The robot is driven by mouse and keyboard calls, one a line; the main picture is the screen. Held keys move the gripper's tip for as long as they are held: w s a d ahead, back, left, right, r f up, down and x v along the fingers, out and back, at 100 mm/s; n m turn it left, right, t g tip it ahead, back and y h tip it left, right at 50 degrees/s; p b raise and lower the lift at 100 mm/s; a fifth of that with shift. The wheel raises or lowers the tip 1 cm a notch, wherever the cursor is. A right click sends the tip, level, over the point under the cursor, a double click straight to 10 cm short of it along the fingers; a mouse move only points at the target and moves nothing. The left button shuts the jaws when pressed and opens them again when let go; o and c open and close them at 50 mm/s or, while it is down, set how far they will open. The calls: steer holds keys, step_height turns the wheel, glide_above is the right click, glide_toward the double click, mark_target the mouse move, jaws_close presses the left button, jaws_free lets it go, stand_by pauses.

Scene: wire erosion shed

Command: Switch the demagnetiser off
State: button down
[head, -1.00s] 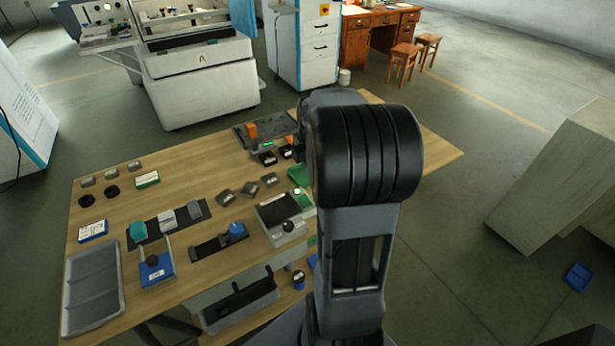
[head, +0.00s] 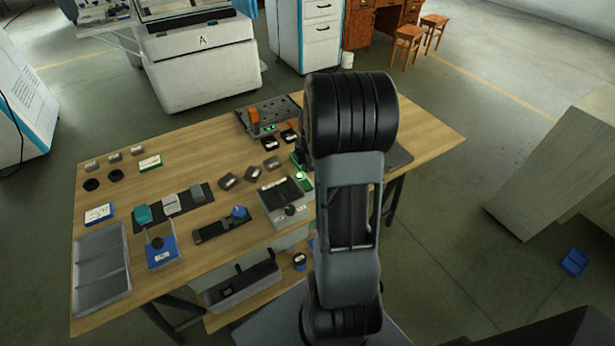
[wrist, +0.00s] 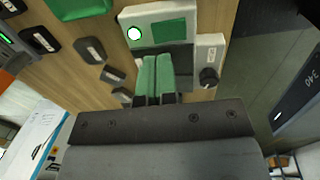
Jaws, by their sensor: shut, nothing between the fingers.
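The demagnetiser, as I take it, is the light grey box (head: 268,203) with a dark top plate near the bench's right part, partly behind my arm. It also shows in the wrist view (wrist: 212,48). My gripper (wrist: 157,58) shows green fingers pressed together, empty, over the box's dark plate and left of the knob. I cannot tell whether they touch the box. In the head view the arm mostly hides the gripper.
Small dark labelled blocks (wrist: 90,50) lie left of the box. A fixture with an orange part (head: 254,116) stands behind. A grey tray (head: 101,268) and a blue-based holder (head: 162,252) are at the left. Bare wood (head: 415,125) shows at the bench's right end.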

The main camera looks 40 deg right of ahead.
mark_target(307, 181)
steer(key=shift+w+f, duration=0.2)
steer(key=shift+f, duration=1.35)
steer(key=shift+w+f, duration=0.2)
steer(key=shift+f, duration=1.35)
steer(key=shift+p, duration=0.3)
